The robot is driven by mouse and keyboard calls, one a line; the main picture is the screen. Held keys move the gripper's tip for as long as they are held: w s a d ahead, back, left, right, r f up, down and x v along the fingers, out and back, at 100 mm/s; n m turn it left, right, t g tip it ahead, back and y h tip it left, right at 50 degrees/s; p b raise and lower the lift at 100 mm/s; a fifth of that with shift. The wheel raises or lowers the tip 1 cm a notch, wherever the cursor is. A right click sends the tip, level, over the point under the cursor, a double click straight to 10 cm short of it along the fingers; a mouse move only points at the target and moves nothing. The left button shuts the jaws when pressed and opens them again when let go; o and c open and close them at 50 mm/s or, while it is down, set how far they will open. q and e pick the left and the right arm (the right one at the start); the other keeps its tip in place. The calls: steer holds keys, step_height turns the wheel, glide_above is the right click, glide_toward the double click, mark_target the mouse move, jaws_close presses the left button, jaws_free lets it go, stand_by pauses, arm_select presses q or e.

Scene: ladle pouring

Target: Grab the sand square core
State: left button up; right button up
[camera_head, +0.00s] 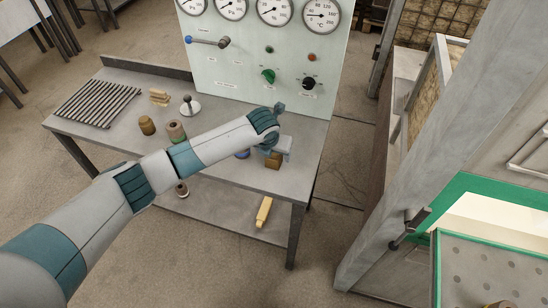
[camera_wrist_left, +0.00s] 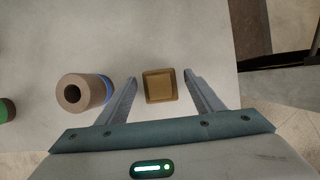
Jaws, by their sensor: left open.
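The sand square core (camera_wrist_left: 159,86) is a small brown block with a square top. It stands on the table near its right front edge, partly hidden by my arm in the head view (camera_head: 273,161). My left gripper (camera_wrist_left: 160,85) is open, with one finger on each side of the core in the wrist view. Gaps show between the core and both fingers; I cannot tell the exact height of the fingertips over the table. In the head view the left gripper (camera_head: 280,150) is over the right end of the table. My right gripper is not in view.
A hollow round core (camera_wrist_left: 75,92) with a blue part stands left of the left finger. More cores (camera_head: 147,125), a slatted grate (camera_head: 98,104) and a gauge panel (camera_head: 262,55) are on the grey table (camera_head: 85,134). A pale block (camera_head: 264,212) lies on the lower shelf.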

arm_select(q)
steer(key=c, duration=1.3)
steer(key=shift+r, duration=0.15)
steer(key=shift+w+r+b, duration=0.1)
steer(key=shift+r+b, duration=0.3)
steer(key=shift+r, duration=0.1)
step_height(320, 180, up, 2)
steer(key=shift+r+b, duration=0.1)
steer(key=shift+b, duration=0.5)
steer(key=shift+s+d+r+b, duration=0.15)
steer(key=shift+d+r+b, duration=0.6)
steer(key=shift+d+r, duration=0.85)
steer(key=shift+s+d+r+b, duration=0.15)
steer(key=shift+d+r+b, duration=0.7)
steer(key=shift+d, duration=1.4)
steer(key=shift+s+d+r+b, duration=0.15)
steer(key=shift+d+r+b, duration=0.5)
steer(key=shift+d+r, duration=1)
steer(key=shift+d+f, duration=0.3)
